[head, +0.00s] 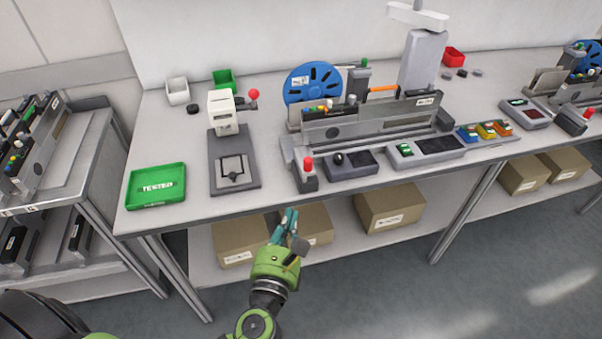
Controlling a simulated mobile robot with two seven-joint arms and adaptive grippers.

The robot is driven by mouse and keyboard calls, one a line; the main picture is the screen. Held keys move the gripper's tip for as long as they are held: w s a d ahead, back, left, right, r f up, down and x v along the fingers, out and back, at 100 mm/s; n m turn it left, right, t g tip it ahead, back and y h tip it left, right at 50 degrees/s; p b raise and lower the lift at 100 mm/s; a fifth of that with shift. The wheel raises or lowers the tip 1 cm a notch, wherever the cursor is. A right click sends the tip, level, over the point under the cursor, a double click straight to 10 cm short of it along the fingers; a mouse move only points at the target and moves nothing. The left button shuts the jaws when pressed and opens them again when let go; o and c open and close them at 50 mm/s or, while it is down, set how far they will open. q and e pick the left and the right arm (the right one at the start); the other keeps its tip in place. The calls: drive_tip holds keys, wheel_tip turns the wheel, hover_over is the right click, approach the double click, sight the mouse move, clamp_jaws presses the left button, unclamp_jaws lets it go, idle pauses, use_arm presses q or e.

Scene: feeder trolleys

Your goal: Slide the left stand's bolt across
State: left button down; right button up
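The left stand is a long grey feeder holder (372,122) on the bench, with a blue reel at its back left. A small dark block with a red knob (308,164) stands at its front left corner. It may be the bolt, but I cannot tell for sure. My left gripper (287,222), with teal fingers on a green wrist, is in front of the bench, below and left of the red knob and apart from it. Its fingers look close together, but their gap is not clear. It holds nothing that I can see. My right gripper is out of view.
A green tray (156,203) and a white press (225,115) stand left on the bench. A black-knobbed box (352,165) sits beside the red knob. A second stand (555,85) is at far right. Cardboard boxes (390,207) fill the shelf below. A trolley (75,150) stands left.

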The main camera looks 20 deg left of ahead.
use_arm(q)
drive_tip(key=p, duration=0.2)
approach(304, 165)
drive_tip(key=w, duration=0.5)
drive_tip(key=shift+w+a, duration=0.2)
drive_tip(key=shift+a, duration=0.15)
drive_tip(key=shift+w+a+p, duration=0.1)
drive_tip(key=shift+w+p, duration=0.2)
drive_tip(key=shift+w, duration=0.4)
drive_tip(key=w+a, duration=0.4)
drive_tip(key=w, duration=0.1)
drive_tip(key=w+a+b, duration=0.1)
drive_tip(key=w, duration=0.2)
drive_tip(key=shift+w+a, duration=0.15)
drive_tip(key=shift+a, duration=0.25)
